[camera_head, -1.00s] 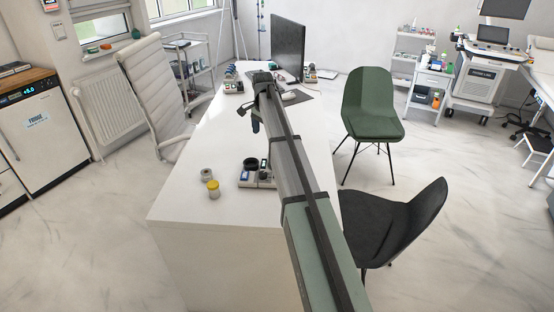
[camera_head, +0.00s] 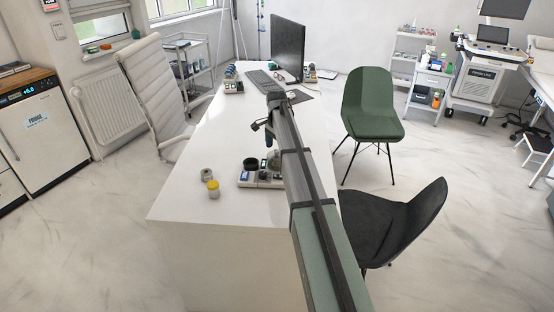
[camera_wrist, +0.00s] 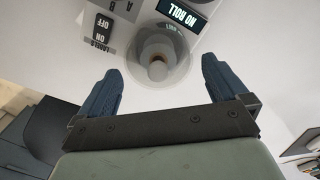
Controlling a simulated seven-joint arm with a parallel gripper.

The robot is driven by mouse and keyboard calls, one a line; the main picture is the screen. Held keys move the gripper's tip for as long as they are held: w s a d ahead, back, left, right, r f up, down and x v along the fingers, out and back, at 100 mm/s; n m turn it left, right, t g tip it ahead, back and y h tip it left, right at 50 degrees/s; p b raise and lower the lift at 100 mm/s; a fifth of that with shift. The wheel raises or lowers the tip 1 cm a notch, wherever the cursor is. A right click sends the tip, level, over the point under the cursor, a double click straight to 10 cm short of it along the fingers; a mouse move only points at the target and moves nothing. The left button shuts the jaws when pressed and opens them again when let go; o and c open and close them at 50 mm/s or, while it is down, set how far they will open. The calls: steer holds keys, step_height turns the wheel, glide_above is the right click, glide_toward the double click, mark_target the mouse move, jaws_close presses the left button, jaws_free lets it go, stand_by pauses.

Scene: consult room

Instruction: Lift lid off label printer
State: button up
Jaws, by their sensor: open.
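The label printer (camera_head: 262,180) sits on the white desk, partly hidden behind my arm in the head view. In the wrist view its panel (camera_wrist: 180,12) reads "NO ROLL", beside a "LABELS ON OFF" switch (camera_wrist: 101,32). Its round see-through lid (camera_wrist: 172,70) appears in place, with a pale knob at its middle; the lid also shows as a greyish dome in the head view (camera_head: 274,157). My gripper (camera_wrist: 160,66) is open and empty, its blue fingers on either side of the lid in the picture. Contact with the lid cannot be told.
A black cup-like part (camera_head: 250,163) stands at the printer's left. A grey roll (camera_head: 207,175) and a yellow-capped jar (camera_head: 213,188) stand further left on the desk (camera_head: 180,205). A monitor (camera_head: 288,48) and keyboard (camera_head: 262,80) are at the back. The desk's front left is clear.

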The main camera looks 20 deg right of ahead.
mark_target(277, 153)
steer(key=shift+s+f, duration=0.15)
steer(key=shift+f, duration=2.5)
steer(key=c, duration=0.7)
steer(key=shift+o, duration=0.2)
